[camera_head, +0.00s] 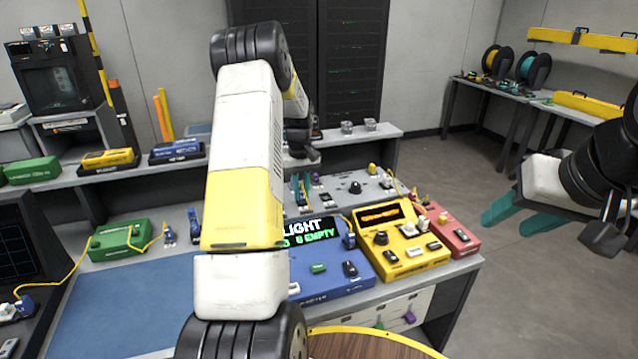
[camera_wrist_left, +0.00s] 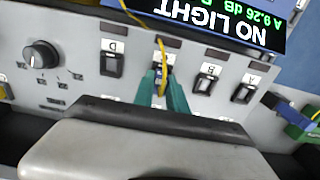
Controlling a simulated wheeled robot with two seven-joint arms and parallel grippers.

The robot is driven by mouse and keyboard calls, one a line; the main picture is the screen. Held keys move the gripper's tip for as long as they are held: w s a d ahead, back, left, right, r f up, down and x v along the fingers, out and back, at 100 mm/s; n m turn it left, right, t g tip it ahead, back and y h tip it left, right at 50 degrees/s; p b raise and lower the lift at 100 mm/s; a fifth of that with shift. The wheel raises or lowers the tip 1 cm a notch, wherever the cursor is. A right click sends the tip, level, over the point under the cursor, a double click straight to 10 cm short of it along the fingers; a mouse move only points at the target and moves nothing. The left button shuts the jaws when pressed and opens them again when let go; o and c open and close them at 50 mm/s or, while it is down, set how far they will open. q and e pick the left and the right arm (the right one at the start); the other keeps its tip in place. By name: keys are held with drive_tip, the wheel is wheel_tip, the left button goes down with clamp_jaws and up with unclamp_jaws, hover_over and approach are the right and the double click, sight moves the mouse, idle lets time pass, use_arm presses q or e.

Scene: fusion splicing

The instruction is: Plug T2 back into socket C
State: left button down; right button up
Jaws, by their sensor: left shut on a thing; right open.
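My left gripper (camera_wrist_left: 160,100) is shut on a small plug (camera_wrist_left: 160,82) with a yellow cable (camera_wrist_left: 161,48), in the wrist view. It is at the socket position between socket D (camera_wrist_left: 112,63) and socket B (camera_wrist_left: 206,80) on the grey panel. The fingers hide most of the plug and that socket, so I cannot tell whether the plug is seated. In the head view my left gripper (camera_head: 301,192) is partly behind my arm. My right gripper (camera_head: 502,222) is open and empty, off to the right over the floor.
The blue meter (camera_head: 335,272) has a screen reading "LIGHT"; the wrist view shows "NO LIGHT". A yellow device (camera_head: 402,245) and a red device (camera_head: 452,235) stand right of it. A green box (camera_head: 120,241) and blue mat (camera_head: 125,305) are at left. Socket A (camera_wrist_left: 245,92) is beside socket B.

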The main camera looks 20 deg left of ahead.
use_arm(q)
drive_tip(key=c, duration=1.3)
unclamp_jaws()
drive_tip(key=shift+o, duration=0.2)
wheel_tip(320, 180, up, 7)
drive_tip(key=shift+r, duration=0.35)
